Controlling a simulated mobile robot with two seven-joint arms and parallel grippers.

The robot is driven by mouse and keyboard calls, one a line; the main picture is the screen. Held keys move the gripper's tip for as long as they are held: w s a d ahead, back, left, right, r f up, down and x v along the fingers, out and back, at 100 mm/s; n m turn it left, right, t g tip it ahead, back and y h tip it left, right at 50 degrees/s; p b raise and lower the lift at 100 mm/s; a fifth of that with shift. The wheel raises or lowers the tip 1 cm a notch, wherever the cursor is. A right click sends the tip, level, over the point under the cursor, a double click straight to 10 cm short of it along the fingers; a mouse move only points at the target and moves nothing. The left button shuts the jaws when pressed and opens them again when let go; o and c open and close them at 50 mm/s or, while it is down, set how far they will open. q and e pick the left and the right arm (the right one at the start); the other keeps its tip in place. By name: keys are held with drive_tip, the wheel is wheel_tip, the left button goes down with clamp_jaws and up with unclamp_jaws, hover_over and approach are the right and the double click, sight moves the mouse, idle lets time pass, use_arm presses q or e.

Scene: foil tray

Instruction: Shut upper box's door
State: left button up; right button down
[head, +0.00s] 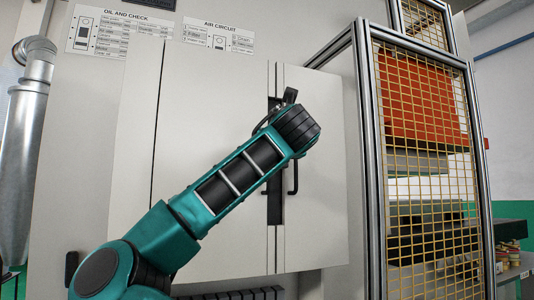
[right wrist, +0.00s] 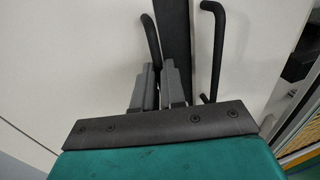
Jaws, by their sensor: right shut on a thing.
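The upper box (head: 215,100) is a pale grey cabinet with two tall doors in the head view. Its left door (head: 195,140) and right door (head: 322,180) look nearly flush; I cannot tell whether either is slightly ajar. A dark upright strip (head: 274,208) lies between the doors. Bent black handles flank it: a left handle (right wrist: 151,38) and a right handle (head: 293,179). In the right wrist view, my right gripper (right wrist: 159,85) is shut on the lower part of the left handle. The teal arm in the head view hides part of the doors, and no fingertips show there. My left gripper is not seen.
An aluminium-framed guard with yellow mesh (head: 425,165) stands just right of the box. A silver duct (head: 20,160) runs down the far left. Printed label plates (head: 120,32) are above the doors. A dark slotted grille (head: 235,294) lies below them.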

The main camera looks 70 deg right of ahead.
drive_tip(key=shift+s+d+r, duration=0.15)
drive_tip(key=shift+s+d, duration=0.2)
drive_tip(key=shift+d, duration=0.2)
drive_tip(key=c, duration=1.4)
unclamp_jaws()
drive_tip(key=shift+s+d+f, duration=0.1)
drive_tip(key=shift+d+f, duration=0.1)
drive_tip(key=shift+d, duration=0.15)
drive_tip(key=shift+o, duration=0.9)
drive_tip(key=shift+a, duration=0.1)
